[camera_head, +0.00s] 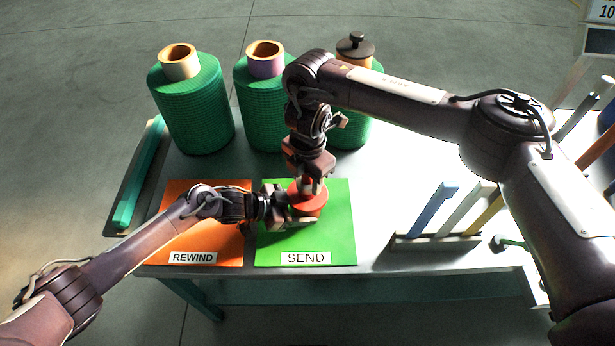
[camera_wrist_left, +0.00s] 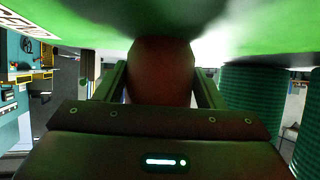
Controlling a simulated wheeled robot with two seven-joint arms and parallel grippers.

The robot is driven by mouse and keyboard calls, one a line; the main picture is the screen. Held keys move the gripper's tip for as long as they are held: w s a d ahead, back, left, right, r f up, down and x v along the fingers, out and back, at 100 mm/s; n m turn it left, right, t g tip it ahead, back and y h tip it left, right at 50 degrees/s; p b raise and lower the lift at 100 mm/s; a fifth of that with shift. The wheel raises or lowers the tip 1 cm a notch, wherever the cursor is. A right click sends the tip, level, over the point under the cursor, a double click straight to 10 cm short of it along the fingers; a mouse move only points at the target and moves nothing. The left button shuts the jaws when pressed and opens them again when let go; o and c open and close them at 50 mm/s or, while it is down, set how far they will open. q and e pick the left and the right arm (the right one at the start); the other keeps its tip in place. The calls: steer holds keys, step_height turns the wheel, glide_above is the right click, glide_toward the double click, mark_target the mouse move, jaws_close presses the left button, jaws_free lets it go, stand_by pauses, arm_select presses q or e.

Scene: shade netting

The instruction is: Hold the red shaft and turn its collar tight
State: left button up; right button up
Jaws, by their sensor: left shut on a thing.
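The red shaft (camera_head: 311,206) stands upright on the green SEND mat (camera_head: 338,238). My left gripper (camera_head: 290,211) reaches in from the left, low at the mat, and is shut on the shaft. In the left wrist view the dark red body of the shaft (camera_wrist_left: 160,72) sits between my two left fingers. My right gripper (camera_head: 309,184) points straight down over the shaft, its fingertips at the top of it. The collar is mostly hidden there, and I cannot tell whether the right fingers are closed on it.
Green netting rolls (camera_head: 196,110) stand along the back of the table. An orange REWIND mat (camera_head: 212,245) lies left of the green one. A rack (camera_head: 437,243) with upright coloured bars stands to the right. A teal bar lies in a tray (camera_head: 118,203) at the left edge.

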steer(key=o, duration=0.6)
steer(key=shift+d, duration=0.1)
steer(key=shift+r, duration=0.1)
steer(key=shift+r, duration=1.4)
